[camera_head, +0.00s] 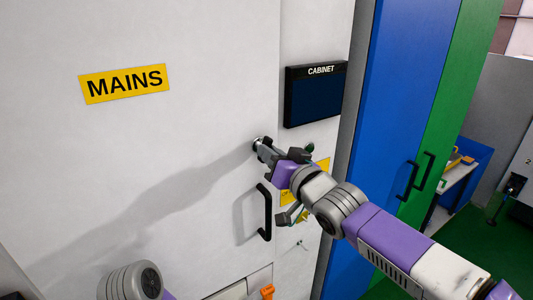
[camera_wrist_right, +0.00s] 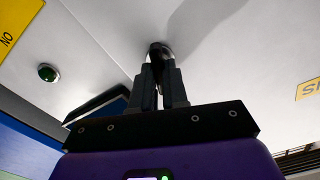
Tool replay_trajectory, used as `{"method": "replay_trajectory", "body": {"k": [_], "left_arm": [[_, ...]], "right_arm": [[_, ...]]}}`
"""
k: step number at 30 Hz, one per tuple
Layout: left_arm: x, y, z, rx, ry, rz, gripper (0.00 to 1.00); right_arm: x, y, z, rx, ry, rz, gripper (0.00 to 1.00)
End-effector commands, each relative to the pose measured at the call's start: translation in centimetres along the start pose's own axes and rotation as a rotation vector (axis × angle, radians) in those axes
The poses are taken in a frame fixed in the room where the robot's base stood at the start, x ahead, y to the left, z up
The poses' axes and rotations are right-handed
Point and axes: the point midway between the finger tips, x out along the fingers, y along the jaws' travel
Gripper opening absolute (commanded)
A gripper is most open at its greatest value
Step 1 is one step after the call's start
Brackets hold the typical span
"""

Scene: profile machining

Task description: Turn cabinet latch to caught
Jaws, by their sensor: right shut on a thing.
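The cabinet latch (camera_head: 257,142) is a small dark, round-based piece on the white cabinet door (camera_head: 200,45), near its right edge and above the black door handle (camera_head: 265,212). My right gripper (camera_head: 262,149) reaches in from the right, with its fingers shut on the latch. In the right wrist view the two dark fingers (camera_wrist_right: 161,70) meet at the latch (camera_wrist_right: 159,48) against the white panel. The fingers cover much of the latch, so I cannot tell its turned position. My left gripper is out of view.
A dark CABINET display (camera_head: 316,97) is above and right of my right gripper. Yellow labels (camera_head: 320,165) are partly behind my arm. An orange switch (camera_head: 267,291) is low on the cabinet. Blue (camera_head: 390,90) and green (camera_head: 465,85) cabinets stand to the right.

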Motion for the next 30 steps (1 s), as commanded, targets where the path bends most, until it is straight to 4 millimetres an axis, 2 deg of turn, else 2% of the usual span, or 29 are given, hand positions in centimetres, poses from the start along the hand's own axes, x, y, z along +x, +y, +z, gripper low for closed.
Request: {"method": "replay_trajectory", "body": {"k": [6, 15, 16, 21, 22, 30], "left_arm": [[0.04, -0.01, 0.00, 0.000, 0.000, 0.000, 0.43], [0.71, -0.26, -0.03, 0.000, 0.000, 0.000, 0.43], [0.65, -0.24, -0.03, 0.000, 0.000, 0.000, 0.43], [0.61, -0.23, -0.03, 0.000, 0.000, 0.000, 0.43], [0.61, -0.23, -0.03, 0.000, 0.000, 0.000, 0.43], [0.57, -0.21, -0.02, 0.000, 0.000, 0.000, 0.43]], "right_arm": [[0.00, 0.02, 0.00, -0.017, 0.000, 0.000, 0.00], [0.00, 0.05, 0.06, -0.372, -0.001, 0.001, 0.00], [0.01, 0.04, 0.03, -0.365, -0.001, 0.001, 0.18], [0.01, 0.02, 0.00, -0.360, -0.001, 0.000, 0.44], [0.01, 0.02, 0.00, -0.360, -0.001, 0.000, 0.47], [-0.07, 0.01, -0.02, -0.358, -0.001, 0.000, 0.47]]}}
